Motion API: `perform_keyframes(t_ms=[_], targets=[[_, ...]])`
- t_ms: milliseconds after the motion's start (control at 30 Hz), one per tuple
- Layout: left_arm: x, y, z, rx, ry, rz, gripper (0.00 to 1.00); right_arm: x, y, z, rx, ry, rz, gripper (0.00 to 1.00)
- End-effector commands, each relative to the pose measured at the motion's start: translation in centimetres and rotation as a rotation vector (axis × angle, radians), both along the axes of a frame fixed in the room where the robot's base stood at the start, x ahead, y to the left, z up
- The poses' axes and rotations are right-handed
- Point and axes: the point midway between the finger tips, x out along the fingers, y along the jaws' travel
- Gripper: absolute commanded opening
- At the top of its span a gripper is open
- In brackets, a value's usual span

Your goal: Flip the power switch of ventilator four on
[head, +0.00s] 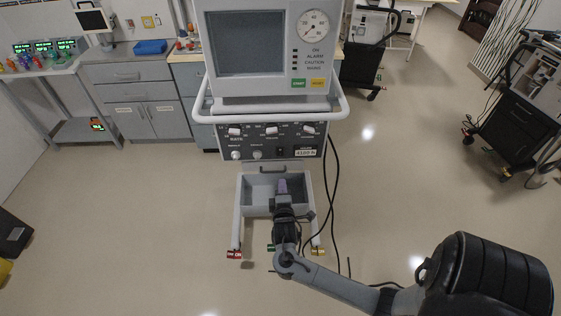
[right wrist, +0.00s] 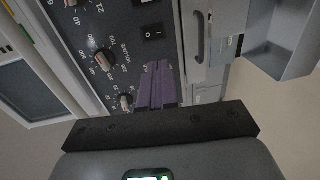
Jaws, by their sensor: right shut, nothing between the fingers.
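A white ventilator (head: 272,105) on a wheeled stand fills the middle of the head view, with a dark screen and a dark control panel of knobs. A small label at the panel's lower right is too small to read surely. A black rocker power switch (head: 280,152) sits low on the panel; it also shows in the right wrist view (right wrist: 152,33), and I cannot tell which side is pressed. My right gripper (head: 282,186) is shut and empty, below the panel. Its purple fingertips (right wrist: 157,88) show in the wrist view beside the knobs, apart from the switch. My left gripper is out of view.
A grey open bin (head: 256,193) is on the stand, behind my gripper. Black cables (head: 332,190) hang down the stand's right side. Counters with drawers (head: 125,85) stand at the back left, dark carts (head: 507,125) at the right.

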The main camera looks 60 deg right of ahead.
Motion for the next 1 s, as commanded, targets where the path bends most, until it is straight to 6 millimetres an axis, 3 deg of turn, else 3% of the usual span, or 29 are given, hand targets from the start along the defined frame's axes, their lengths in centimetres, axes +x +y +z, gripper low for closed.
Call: perform_keyframes(t_ms=[367, 800, 1000], targets=[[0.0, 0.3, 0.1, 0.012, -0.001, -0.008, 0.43, 1.2, -1.7, -0.2, -0.002, 0.001, 0.000, 0.00], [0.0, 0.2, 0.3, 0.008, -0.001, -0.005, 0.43, 5.5, -8.2, -1.1, -0.001, 0.002, -0.001, 0.00], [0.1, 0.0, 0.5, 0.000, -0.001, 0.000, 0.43, 7.0, -10.3, -1.5, 0.001, 0.001, 0.000, 0.00]])
